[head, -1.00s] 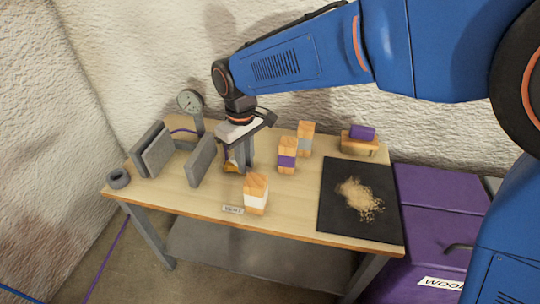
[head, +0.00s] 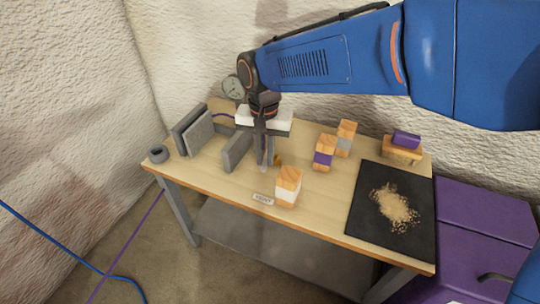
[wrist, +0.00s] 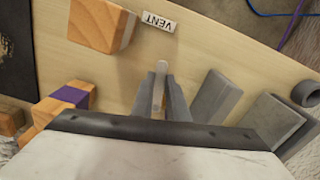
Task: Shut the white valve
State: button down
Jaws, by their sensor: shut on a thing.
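My gripper (head: 265,163) is over the table with its fingers pointing down. In the wrist view, its two grey fingers (wrist: 158,92) are closed on a pale, narrow bar, which looks like the white valve's handle (wrist: 158,88). The bar's pale end also shows low between the fingers in the head view. A small brass-coloured part (head: 278,160) sits just right of the fingers. The rest of the valve is hidden behind the fingers and palm, so I cannot tell how far it is turned. A label reading VENT (wrist: 160,20) lies on the table near the front edge.
A white-banded wooden block (head: 288,187) stands right of the label. Purple-banded (head: 324,153) and grey-banded (head: 345,138) blocks stand farther back. Grey slabs (head: 237,151) stand close left of my gripper. A black mat (head: 365,215) with sawdust lies right. A gauge (head: 233,88) stands behind.

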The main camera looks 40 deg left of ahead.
jog(key=shift+s+a+m, duration=0.1)
jog(key=shift+a+m, duration=0.4)
jog(key=shift+m, duration=0.5)
jog(key=c, duration=1.7)
grip_release()
notch_tip(320, 180, up, 18)
jog(key=shift+f, duration=0.25)
